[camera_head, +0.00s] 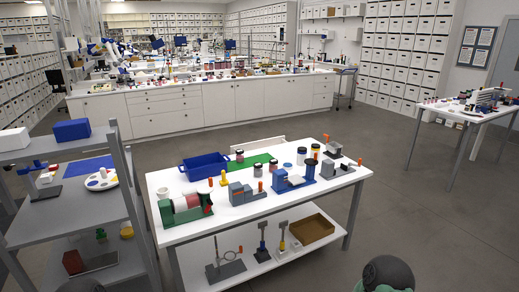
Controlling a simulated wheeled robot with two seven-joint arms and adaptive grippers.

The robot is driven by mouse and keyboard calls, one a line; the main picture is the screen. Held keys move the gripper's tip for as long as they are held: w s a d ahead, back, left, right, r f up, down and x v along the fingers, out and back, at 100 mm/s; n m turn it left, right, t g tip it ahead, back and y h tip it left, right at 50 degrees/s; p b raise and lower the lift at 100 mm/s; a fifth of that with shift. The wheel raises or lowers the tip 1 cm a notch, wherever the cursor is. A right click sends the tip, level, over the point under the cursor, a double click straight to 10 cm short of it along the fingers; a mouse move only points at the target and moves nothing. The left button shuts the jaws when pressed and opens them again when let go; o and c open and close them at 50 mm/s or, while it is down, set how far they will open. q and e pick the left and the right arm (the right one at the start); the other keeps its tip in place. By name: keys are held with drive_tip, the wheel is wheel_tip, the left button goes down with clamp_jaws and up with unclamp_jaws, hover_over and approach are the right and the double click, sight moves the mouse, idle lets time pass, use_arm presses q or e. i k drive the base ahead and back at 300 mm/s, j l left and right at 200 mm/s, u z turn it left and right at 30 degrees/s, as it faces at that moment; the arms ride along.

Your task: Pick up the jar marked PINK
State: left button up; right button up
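Several small jars stand on the white table in the middle of the view. One (239,156) is beside the blue crate, and two more, a nearer one (258,170) and a farther one (273,165), are at the green mat. A pair, left (301,156) and right (315,151), stands farther right, with another jar (310,167) in front. Their labels are too small to read, so I cannot tell which is marked PINK. Neither gripper shows; only dark rounded parts, probably of my arms, show at the bottom edge.
A blue crate (183,168) and green mat (262,159) lie on the table (230,213). A grey shelf rack (60,205) stands close at left.

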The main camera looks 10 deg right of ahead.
sight(239, 154)
drive_tip(key=i+l+u, duration=0.2)
drive_tip(key=i+l, duration=1.9)
drive_tip(key=k+j+u, duration=0.1)
drive_tip(key=k, duration=0.95)
drive_tip(key=l+u, duration=0.1)
drive_tip(key=u, duration=0.8)
drive_tip(key=k+l+u, duration=0.1)
drive_tip(key=u, duration=0.4)
drive_tip(key=k+l, duration=0.1)
drive_tip(key=l, duration=2.7)
drive_tip(key=k+l, duration=0.15)
drive_tip(key=l, duration=2.6)
drive_tip(key=k, duration=0.05)
